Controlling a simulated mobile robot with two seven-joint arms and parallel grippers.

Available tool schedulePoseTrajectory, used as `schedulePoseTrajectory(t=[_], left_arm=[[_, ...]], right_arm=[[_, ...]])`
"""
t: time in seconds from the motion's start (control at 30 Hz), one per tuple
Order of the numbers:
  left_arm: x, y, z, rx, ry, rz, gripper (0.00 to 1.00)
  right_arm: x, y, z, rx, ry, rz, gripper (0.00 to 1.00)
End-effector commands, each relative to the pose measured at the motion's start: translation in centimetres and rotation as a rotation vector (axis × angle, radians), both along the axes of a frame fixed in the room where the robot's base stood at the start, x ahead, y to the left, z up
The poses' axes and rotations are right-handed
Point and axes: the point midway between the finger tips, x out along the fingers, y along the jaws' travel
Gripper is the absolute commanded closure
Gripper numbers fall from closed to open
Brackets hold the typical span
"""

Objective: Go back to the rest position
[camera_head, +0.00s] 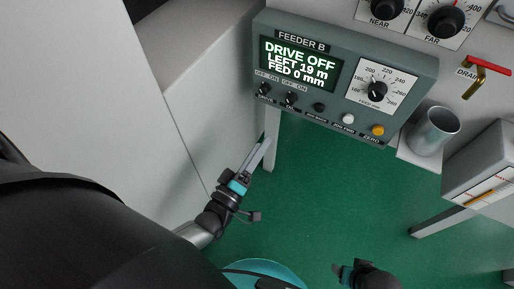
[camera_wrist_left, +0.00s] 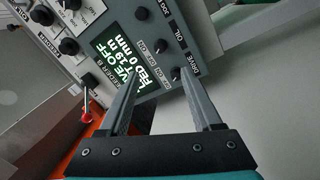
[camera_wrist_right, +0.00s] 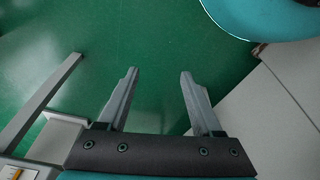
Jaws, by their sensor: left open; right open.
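My left gripper (camera_head: 258,160) is open and empty below the left end of the grey FEEDER B panel (camera_head: 410,70). In the left wrist view its two fingers (camera_wrist_left: 165,100) stand apart, with the panel beyond them. My right gripper (camera_head: 338,268) shows only partly at the bottom edge of the head view. In the right wrist view its fingers (camera_wrist_right: 158,95) are apart with nothing between them, above the green floor. The panel's display (camera_head: 300,64) reads DRIVE OFF, LEFT 19 m, FED 0 mm.
The panel carries two toggle switches, a feed dial (camera_head: 377,91), and white and yellow buttons. A metal cup (camera_head: 433,131) and a red-handled drain valve (camera_head: 487,66) are at the right. A pale cabinet wall (camera_head: 180,110) stands left. Green floor (camera_head: 330,190) is clear between the arms.

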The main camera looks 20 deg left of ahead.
Motion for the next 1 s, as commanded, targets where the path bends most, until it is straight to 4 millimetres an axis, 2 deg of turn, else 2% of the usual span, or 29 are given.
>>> schedulePoseTrajectory(t=[0.13, 0.7, 0.77, 0.87, 1.0], left_arm=[[-0.6, 0.1, -0.1, 0.000, 0.000, 0.000, 0.34], [-0.6, 0.1, -0.5, 0.019, 0.015, -0.002, 0.34], [-0.6, 0.1, -1.3, 0.059, 0.046, -0.007, 0.34], [-1.0, 0.2, -3.8, 0.180, 0.142, -0.027, 0.34], [-2.9, 0.9, -9.4, 0.429, 0.346, -0.088, 0.34]], right_arm=[[-0.1, 0.0, -0.2, -0.001, 0.003, 0.000, 0.33], [-0.1, -0.1, -0.4, -0.002, 0.004, 0.000, 0.33], [-0.3, -0.2, -0.7, -0.004, 0.007, 0.000, 0.33], [-0.7, -0.6, -2.0, -0.010, 0.015, 0.002, 0.33], [-2.0, -1.6, -4.4, -0.022, 0.025, 0.004, 0.33]])
